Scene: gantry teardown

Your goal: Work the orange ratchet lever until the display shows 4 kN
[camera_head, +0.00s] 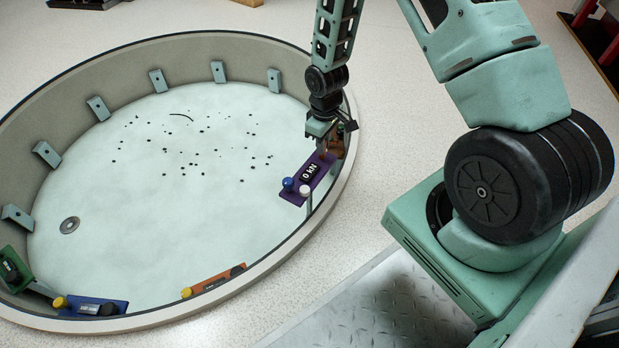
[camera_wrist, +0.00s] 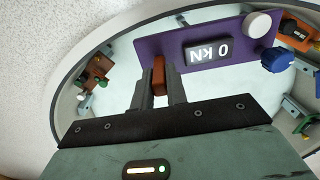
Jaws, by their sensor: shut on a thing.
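A purple panel (camera_head: 296,197) sits at the right inner side of the round ring, and it fills the upper middle of the wrist view (camera_wrist: 150,45). Its display (camera_head: 310,172) reads 0 kN; it appears upside down in the wrist view (camera_wrist: 209,53). A white knob (camera_wrist: 257,25) and a blue knob (camera_wrist: 277,61) are at one end of the panel. My gripper (camera_wrist: 158,88) is at the panel's other end, shut on the orange-brown ratchet lever (camera_wrist: 158,68), whose end shows between the fingers. In the head view my gripper (camera_head: 325,138) hides most of the lever.
The ring wall (camera_head: 195,42) surrounds a pale floor with small dark specks. Several brackets line its inner side. An orange panel (camera_head: 212,282), a blue panel (camera_head: 80,306) and a green panel (camera_head: 10,268) sit along the near side. A washer-like disc (camera_head: 69,225) lies on the floor.

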